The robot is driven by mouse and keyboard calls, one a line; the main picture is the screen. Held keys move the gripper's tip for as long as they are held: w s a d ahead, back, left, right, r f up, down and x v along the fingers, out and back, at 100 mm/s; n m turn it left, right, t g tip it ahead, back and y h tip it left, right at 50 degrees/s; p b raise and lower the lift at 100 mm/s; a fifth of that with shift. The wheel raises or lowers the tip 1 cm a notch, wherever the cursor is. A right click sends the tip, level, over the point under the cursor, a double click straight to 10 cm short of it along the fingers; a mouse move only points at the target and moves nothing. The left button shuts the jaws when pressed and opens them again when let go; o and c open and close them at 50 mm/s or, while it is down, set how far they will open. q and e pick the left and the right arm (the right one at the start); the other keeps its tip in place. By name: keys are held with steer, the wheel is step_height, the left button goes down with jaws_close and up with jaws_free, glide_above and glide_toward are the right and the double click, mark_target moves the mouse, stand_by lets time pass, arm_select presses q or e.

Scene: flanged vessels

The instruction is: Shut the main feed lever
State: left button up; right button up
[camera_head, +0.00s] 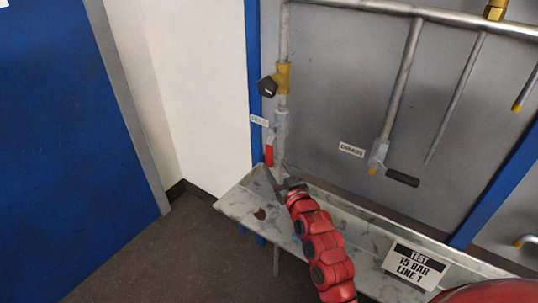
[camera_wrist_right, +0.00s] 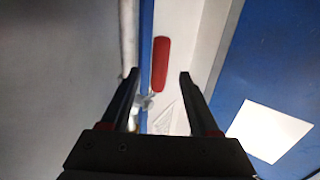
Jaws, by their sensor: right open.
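A red lever (camera_head: 269,155) hangs down from a grey valve (camera_head: 280,125) on the vertical pipe at the left of the panel. A small white label (camera_head: 259,120) sits beside the valve; its text is too small to read surely. My right gripper (camera_head: 277,174) is open, with its fingertips close by the lower end of the red lever. In the right wrist view the red lever (camera_wrist_right: 161,64) shows beyond the gap between the open fingers (camera_wrist_right: 158,74), and nothing is held. Contact cannot be told. My left gripper is in neither view.
A black knob (camera_head: 267,87) on a yellow fitting (camera_head: 283,76) is above the valve. A second valve with a black handle (camera_head: 402,179) is to the right. A metal tray (camera_head: 238,203) runs below, with a test sign (camera_head: 415,265). A blue post (camera_head: 254,60) stands left of the pipe.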

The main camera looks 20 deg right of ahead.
mark_target(271, 159)
steer(key=shift+w+a, duration=0.15)
steer(key=shift+w, duration=1.45)
steer(key=shift+w+a, duration=0.1)
steer(key=shift+w, duration=1.45)
jaws_close()
